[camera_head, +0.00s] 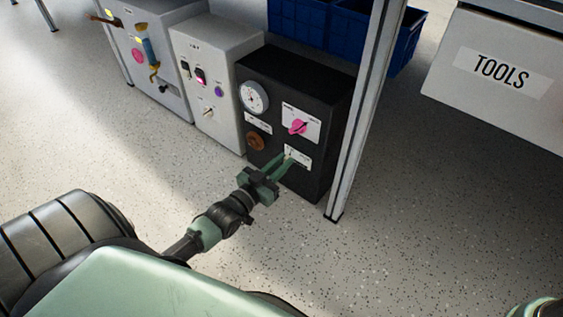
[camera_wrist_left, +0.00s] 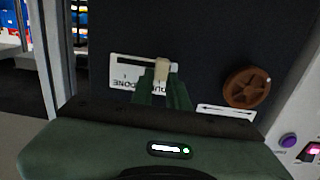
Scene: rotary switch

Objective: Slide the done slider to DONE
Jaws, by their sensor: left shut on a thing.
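The black box (camera_head: 318,92) carries a white slider plate (camera_head: 303,155) low on its front. In the left wrist view the slider plate (camera_wrist_left: 123,78) shows upside down. DONE is printed near its left end; another word is mostly hidden by my fingers. The beige slider knob (camera_wrist_left: 162,67) stands toward the right part of the dark slot, away from the DONE end. My left gripper (camera_head: 284,161) is at the plate, its green fingers (camera_wrist_left: 163,88) shut on the knob.
The black box also has a gauge (camera_head: 254,97), a pink rotary knob (camera_head: 298,126) and a brown round knob (camera_head: 256,142). A white box (camera_head: 218,72) stands left of it. A metal post (camera_head: 366,110) rises close on its right. Open floor (camera_head: 400,240) lies in front.

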